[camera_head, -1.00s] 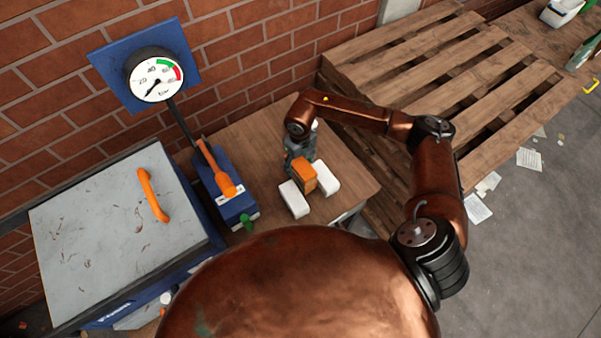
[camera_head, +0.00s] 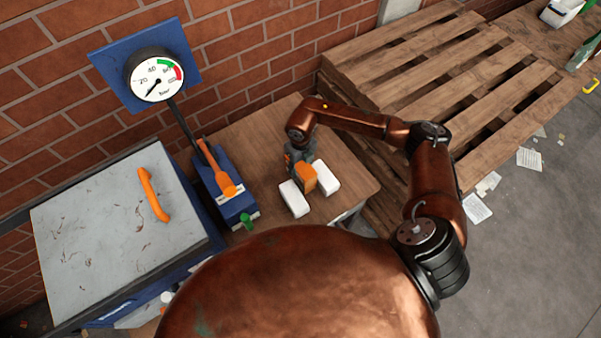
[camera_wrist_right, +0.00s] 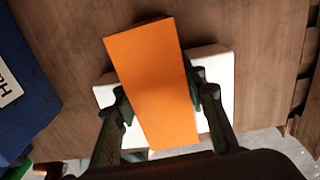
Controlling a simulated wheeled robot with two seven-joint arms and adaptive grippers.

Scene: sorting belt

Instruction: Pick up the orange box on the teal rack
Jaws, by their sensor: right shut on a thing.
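The orange box (camera_head: 306,178) is a small upright block on the wooden table, between two white blocks. My right gripper (camera_head: 301,163) comes from behind it and is shut on it. In the right wrist view the orange box (camera_wrist_right: 155,85) fills the middle, and the dark fingers of my right gripper (camera_wrist_right: 161,93) press on its two sides. Whether the box is lifted off its support is hard to tell. No teal rack can be made out in these views. My left gripper is not in view.
White blocks (camera_head: 294,198) (camera_head: 327,178) stand close on both sides of the box. Left on the wooden table (camera_head: 255,135) is a blue lever unit (camera_head: 238,207) with an orange handle. A grey-lidded case (camera_head: 105,225) is farther left. A wooden pallet (camera_head: 440,70) lies to the right.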

